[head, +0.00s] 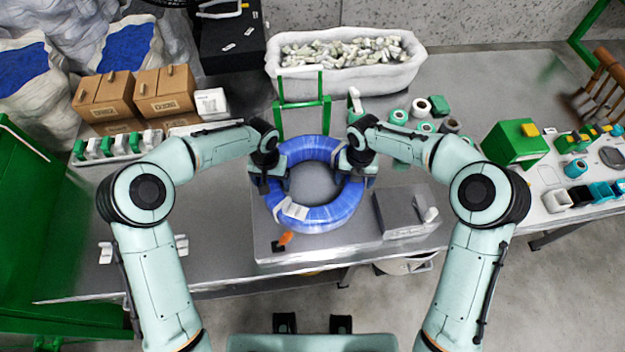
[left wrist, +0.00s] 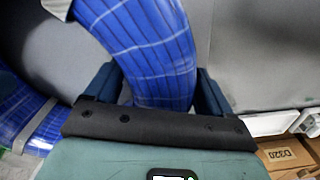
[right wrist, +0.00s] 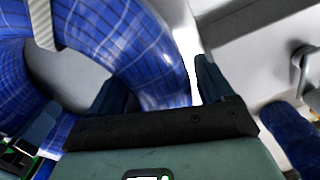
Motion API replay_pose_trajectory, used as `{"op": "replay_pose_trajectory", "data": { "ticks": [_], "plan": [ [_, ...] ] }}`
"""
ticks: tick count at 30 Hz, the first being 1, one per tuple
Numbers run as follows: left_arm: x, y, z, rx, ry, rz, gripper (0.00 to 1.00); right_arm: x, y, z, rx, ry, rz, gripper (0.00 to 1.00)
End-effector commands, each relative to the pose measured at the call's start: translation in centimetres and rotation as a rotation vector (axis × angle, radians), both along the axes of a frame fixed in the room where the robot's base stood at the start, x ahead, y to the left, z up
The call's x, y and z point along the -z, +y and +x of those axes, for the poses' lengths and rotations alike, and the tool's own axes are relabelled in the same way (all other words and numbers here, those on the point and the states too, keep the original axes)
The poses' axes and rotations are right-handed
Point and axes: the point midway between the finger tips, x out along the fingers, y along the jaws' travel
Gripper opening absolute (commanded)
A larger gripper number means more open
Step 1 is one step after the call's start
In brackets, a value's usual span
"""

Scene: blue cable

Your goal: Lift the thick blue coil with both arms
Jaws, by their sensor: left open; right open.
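The thick blue coil (head: 322,217) lies flat on a raised metal plate on the table, with a white label at its lower left. My left gripper (head: 268,178) is at the coil's left side. In the left wrist view its open fingers stand on either side of the blue coil (left wrist: 150,60). My right gripper (head: 355,175) is at the coil's right side. In the right wrist view its open fingers straddle the coil (right wrist: 140,60). Neither gripper is visibly closed on the coil. The fingertips are partly hidden by the coil and the gripper bodies.
A grey metal box (head: 400,212) sits close to the right of the coil. A green frame (head: 302,103) stands behind it, and a white bin (head: 345,60) of small parts is at the back. Cardboard boxes (head: 135,95) are at the back left. An orange-handled tool (head: 284,239) lies in front.

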Motion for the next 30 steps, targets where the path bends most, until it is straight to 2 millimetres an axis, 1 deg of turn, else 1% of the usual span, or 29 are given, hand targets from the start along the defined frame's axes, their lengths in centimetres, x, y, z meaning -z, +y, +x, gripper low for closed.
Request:
{"op": "replay_pose_trajectory", "data": {
  "ticks": [1, 2, 3, 5, 6, 7, 8, 14, 22, 26, 30],
  "plan": [
    [0.0, 0.0, 0.0, 0.0, 0.0, 0.0, 0.73, 0.0, 0.0, 0.0, 0.0, 0.0, 0.0, 0.71],
    [0.0, 0.0, 0.0, 0.0, 0.0, 0.0, 0.63, 0.0, 0.0, 0.0, 0.0, 0.0, 0.0, 0.62],
    [0.0, 0.0, 0.0, 0.0, 0.0, 0.0, 0.5, 0.0, 0.0, 0.0, 0.0, 0.0, 0.0, 0.49],
    [0.0, 0.0, 0.0, 0.0, 0.0, 0.0, 0.3, 0.0, 0.0, 0.0, 0.0, 0.0, 0.0, 0.29],
    [0.0, 0.0, 0.0, 0.0, 0.0, 0.0, 0.17, 0.0, 0.0, 0.0, 0.0, 0.0, 0.0, 0.16],
    [0.0, 0.0, 0.0, 0.0, 0.0, 0.0, 0.08, 0.0, 0.0, 0.0, 0.0, 0.0, 0.0, 0.06],
    [0.0, 0.0, 0.0, 0.0, 0.0, 0.0, 0.0, 0.0, 0.0, 0.0, 0.0, 0.0, 0.0, 0.0],
    [0.0, 0.0, 0.0, 0.002, 0.0, 0.0, 0.0, -0.1, 0.0, 0.0, 0.0, 0.0, 0.0, 0.0],
    [-0.8, -0.1, 0.3, 0.005, -0.007, -0.001, 0.0, -0.8, 0.1, 0.3, 0.0, -0.008, 0.002, 0.0],
    [-1.8, -0.1, 0.7, 0.006, -0.013, -0.001, 0.0, -1.8, 0.0, 0.8, 0.0, -0.014, 0.002, 0.0],
    [-3.5, -0.1, 1.5, 0.007, -0.025, -0.001, 0.0, -3.6, 0.0, 1.6, 0.0, -0.027, 0.002, 0.0]
  ]
}}
